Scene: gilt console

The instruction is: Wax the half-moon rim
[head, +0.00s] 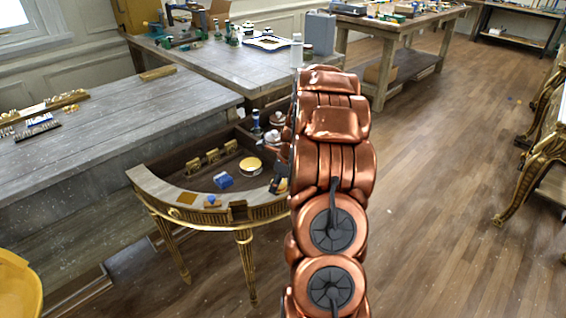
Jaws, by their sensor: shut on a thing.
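The half-moon console (150,186) has a pale greyish curved rim on top, a gilt fluted edge and gilt legs. On the rim lie a flat orange-yellow piece (187,198) and a small tan block with a blue top (211,202). Inside the curve are a blue cloth-like lump (223,180) and a round gold tin with a pale top (250,166). My gripper (280,184) is at the right part of the rim, largely hidden behind my copper arm. It is shut on a small tan thing, mostly hidden; whether that touches the rim cannot be told.
Gilt brackets (212,158) and several bottles stand within the console's recess. A grey workbench (110,110) adjoins it at left, with gilt ornaments (65,99). Another bench (190,70) stands behind. Wooden floor (440,180) is open at right, before gilt-legged furniture (540,150).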

